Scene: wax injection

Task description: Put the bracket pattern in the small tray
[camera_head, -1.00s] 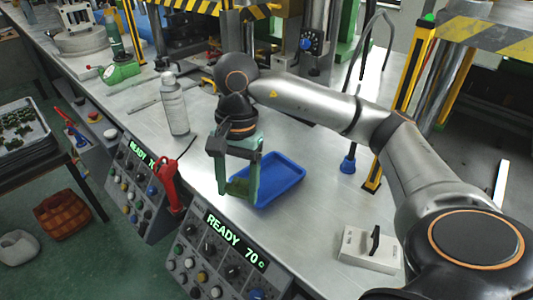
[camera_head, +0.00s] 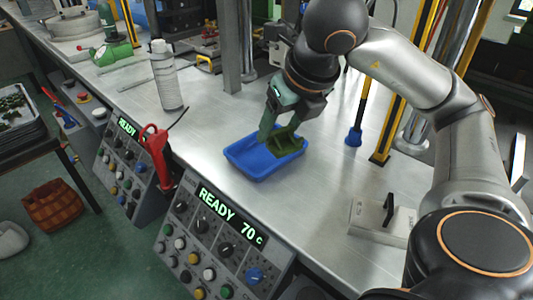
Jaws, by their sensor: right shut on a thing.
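The bracket pattern (camera_head: 287,142) is a dark green angular piece. It shows at the back right part of the small blue tray (camera_head: 249,170). My right gripper (camera_head: 279,131) reaches down over the tray from behind and is shut on the bracket pattern. The fingers cover part of the pattern. I cannot tell whether the pattern touches the tray floor or hangs just above it. The front left part of the tray is empty. My left gripper is not in view.
A grey bottle (camera_head: 167,80) stands left of the tray. A red-handled tool (camera_head: 156,152) is at the bench's front edge, above the control panels (camera_head: 212,245). A white block with a black handle (camera_head: 382,220) stands at the right. The bench (camera_head: 215,115) around the tray is mostly clear.

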